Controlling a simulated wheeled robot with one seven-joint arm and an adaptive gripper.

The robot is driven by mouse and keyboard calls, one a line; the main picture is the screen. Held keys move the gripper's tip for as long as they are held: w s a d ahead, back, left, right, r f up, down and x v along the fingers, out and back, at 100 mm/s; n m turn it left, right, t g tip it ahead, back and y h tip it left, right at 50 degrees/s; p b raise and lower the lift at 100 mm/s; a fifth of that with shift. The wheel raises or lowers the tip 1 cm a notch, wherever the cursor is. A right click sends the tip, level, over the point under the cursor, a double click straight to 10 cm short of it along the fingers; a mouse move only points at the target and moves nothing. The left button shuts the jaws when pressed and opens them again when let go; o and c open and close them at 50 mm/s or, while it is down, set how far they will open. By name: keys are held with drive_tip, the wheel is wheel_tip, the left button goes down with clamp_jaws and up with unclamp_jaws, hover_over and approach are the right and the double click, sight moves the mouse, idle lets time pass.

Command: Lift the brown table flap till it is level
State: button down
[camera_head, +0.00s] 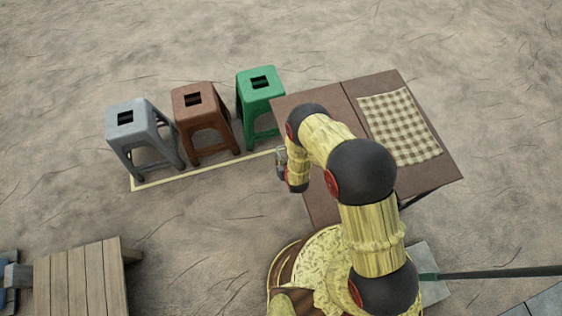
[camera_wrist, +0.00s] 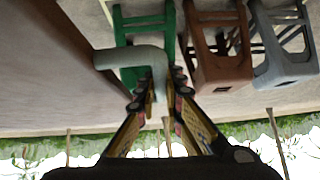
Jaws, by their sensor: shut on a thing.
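The brown table flap (camera_head: 288,108) is the left panel of the brown table in the head view. Its far edge runs nearly in line with the fixed tabletop's (camera_head: 435,165), so it looks about level. My arm hides much of its middle. In the wrist view the flap (camera_wrist: 75,45) is a dark brown slab at left. A pale grey, bent handle (camera_wrist: 125,57) sticks out beside it. My gripper (camera_wrist: 157,92) is shut on this handle, which passes between the fingertips. In the head view my gripper (camera_head: 281,160) is at the flap's left edge.
A checkered cloth (camera_head: 398,127) lies on the fixed tabletop. Grey (camera_head: 135,120), brown (camera_head: 197,103) and green (camera_head: 259,87) stools stand left of the flap, by a pale yellow floor line (camera_head: 165,180). A wooden bench (camera_head: 80,280) is at lower left. Bare ground lies between.

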idle(0.3)
drive_tip(key=c, duration=2.2)
unclamp_jaws()
drive_tip(key=shift+o, duration=0.2)
drive_tip(key=shift+r, duration=0.1)
drive_tip(key=v, duration=1.2)
